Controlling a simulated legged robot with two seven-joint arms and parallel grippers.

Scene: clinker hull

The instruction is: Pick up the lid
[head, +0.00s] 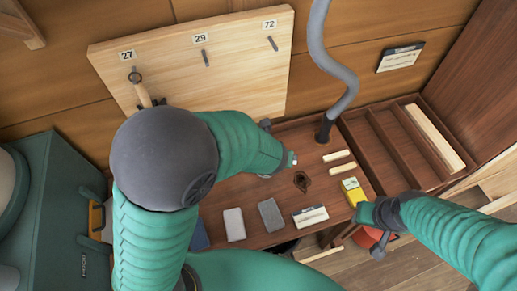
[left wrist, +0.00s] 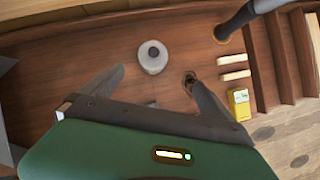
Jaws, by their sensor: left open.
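The lid (left wrist: 152,57) is a round pale grey disc with a darker knob on top. It lies on the brown bench top in the left wrist view, just beyond and between my left fingertips, apart from them as far as I can tell. In the head view I cannot see it; my left arm covers that area. My left gripper (left wrist: 156,77) is open and empty above the bench, and also shows in the head view (head: 268,151). My right gripper (head: 376,230) is at the bench's right front, close to a yellow box (head: 353,190); its jaw opening is unclear.
A grey hose (head: 338,100) comes down to the bench right of my left gripper. A dark-edged hole or mark (head: 301,181), two pale bars (head: 340,161), and grey blocks (head: 270,214) are nearby. A slotted tray (head: 400,145) is at right, a pegboard (head: 210,70) behind.

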